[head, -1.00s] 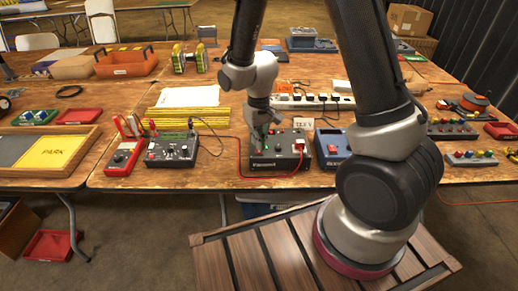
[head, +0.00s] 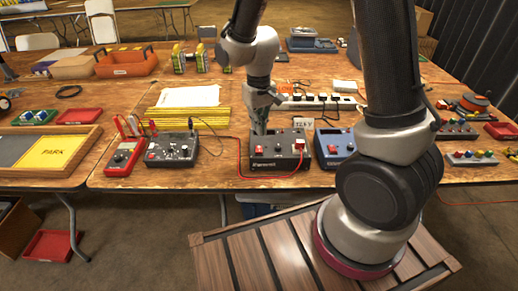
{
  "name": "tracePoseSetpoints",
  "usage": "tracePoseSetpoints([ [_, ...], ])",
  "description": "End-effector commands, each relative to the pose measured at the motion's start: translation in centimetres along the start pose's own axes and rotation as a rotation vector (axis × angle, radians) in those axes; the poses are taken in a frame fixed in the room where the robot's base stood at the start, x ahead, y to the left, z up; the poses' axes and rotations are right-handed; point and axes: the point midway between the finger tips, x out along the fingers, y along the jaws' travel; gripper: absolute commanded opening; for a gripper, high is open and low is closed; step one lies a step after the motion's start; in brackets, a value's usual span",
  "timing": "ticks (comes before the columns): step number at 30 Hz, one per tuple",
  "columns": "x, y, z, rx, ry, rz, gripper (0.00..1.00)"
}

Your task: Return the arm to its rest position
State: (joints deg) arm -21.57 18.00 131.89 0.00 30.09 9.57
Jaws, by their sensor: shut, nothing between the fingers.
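My gripper (head: 262,126) is shut and empty. It points down over the back left part of a black charger box (head: 274,165) with a red switch; I cannot tell whether the fingertips touch it. My arm arches up out of the top of the view, and its base stands on the slatted wooden platform (head: 250,262). A red cable runs from the right side of the black box round to the left.
A grey device (head: 172,150) and a red meter (head: 124,157) stand left of the black box. A blue box (head: 334,147) stands close on its right. A power strip (head: 318,104) lies behind. An orange bin (head: 126,63) and a parking tray (head: 55,150) are further left.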

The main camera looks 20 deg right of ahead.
Motion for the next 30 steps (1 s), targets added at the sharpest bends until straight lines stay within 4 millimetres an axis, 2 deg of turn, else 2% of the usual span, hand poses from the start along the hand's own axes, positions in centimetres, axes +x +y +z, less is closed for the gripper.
tracePoseSetpoints([
  [5, -0.8, 0.0, 0.0, 0.0, 0.0, 0.0, 0.0],
  [19, -0.8, 0.1, 0.4, -0.014, -0.015, 0.002, 0.0],
  [23, -0.6, 0.6, 3.5, -0.053, -0.116, 0.016, 0.0],
  [24, -1.5, 0.9, 4.8, -0.066, -0.138, 0.018, 0.0],
  [30, -7.6, 3.4, 9.3, -0.057, -0.115, 0.008, 0.0],
])
